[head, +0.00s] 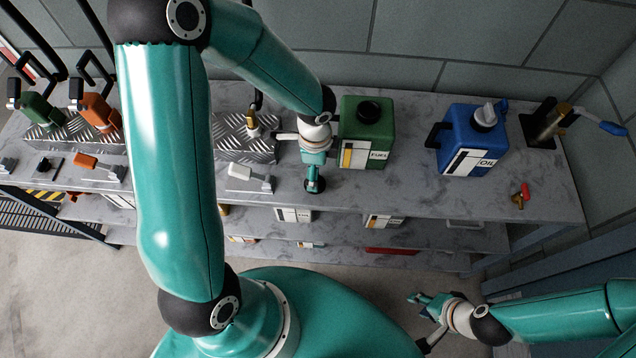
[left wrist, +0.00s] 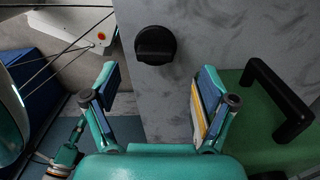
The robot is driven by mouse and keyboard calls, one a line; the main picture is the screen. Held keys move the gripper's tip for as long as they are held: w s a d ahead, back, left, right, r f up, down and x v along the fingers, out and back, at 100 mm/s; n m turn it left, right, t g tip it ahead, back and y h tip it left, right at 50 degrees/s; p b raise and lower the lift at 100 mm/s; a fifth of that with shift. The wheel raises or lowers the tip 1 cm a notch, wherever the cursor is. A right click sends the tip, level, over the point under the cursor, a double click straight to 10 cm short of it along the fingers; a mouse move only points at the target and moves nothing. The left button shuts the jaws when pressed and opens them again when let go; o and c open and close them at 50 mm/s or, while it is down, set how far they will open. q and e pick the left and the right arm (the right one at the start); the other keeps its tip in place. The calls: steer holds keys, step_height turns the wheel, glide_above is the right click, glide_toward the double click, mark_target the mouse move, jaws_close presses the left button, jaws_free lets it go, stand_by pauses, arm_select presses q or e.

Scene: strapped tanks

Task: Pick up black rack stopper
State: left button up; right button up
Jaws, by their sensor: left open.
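The black rack stopper (left wrist: 155,45) is a dark round knob on the grey marbled shelf top in the left wrist view. In the head view a small black piece of it (head: 316,187) shows below my left gripper (head: 314,172). In the left wrist view my left gripper (left wrist: 157,80) is open, with one finger on each side and nothing between them. The stopper lies beyond the fingertips, roughly centred between them, and looks untouched. My right gripper (head: 424,303) is low at the front, away from the shelf, and its fingers are too small to judge.
A green fuel can (head: 367,135) stands just right of my left gripper; its black handle (left wrist: 282,100) shows in the left wrist view. A blue oil can (head: 473,140) stands farther right. A white-handled clamp (head: 250,177) is to the left. Lower shelves lie below the top.

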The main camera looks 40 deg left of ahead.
arm_select(q)
steer(key=f, duration=0.5)
steer(key=shift+s, duration=0.2)
steer(key=shift+r, duration=0.1)
steer(key=c, duration=1.2)
